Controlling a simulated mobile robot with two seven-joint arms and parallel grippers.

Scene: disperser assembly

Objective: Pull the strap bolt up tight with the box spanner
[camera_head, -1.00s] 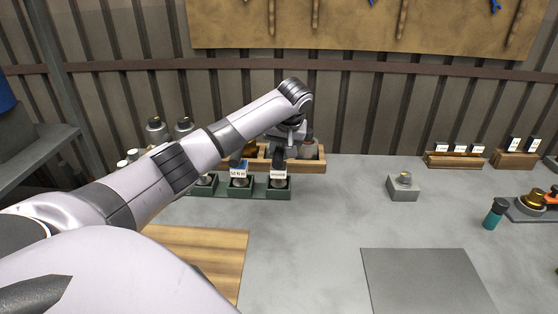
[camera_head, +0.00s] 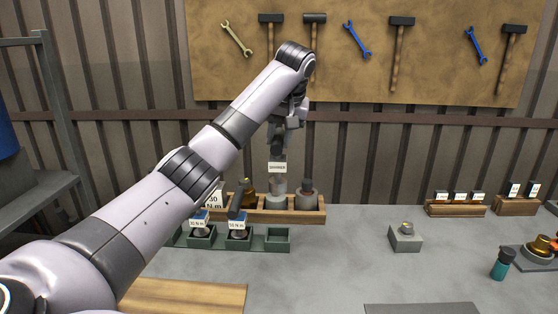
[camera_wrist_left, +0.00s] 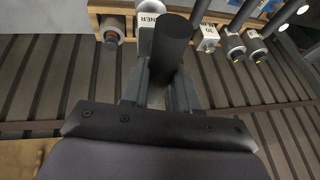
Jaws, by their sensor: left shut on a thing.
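My left gripper (camera_head: 281,132) is shut on the dark handle of the box spanner, whose white label (camera_head: 277,167) reads as spanner. The spanner hangs upright above the rack. In the left wrist view its black handle (camera_wrist_left: 172,45) stands between the fingers. A silver cylinder shows below the label; I cannot tell where the spanner ends and the parts behind begin. The strap bolt cannot be made out for certain; a brass-coloured assembly (camera_head: 541,245) stands at the right edge, partly cut off. My right gripper is not in view.
The green rack (camera_head: 262,246) holds two labelled tools; its right slot is empty. A wooden tray (camera_head: 315,216) with metal parts stands behind. A grey block (camera_head: 405,240), a teal bottle (camera_head: 501,266) and label stands (camera_head: 456,208) are on the right.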

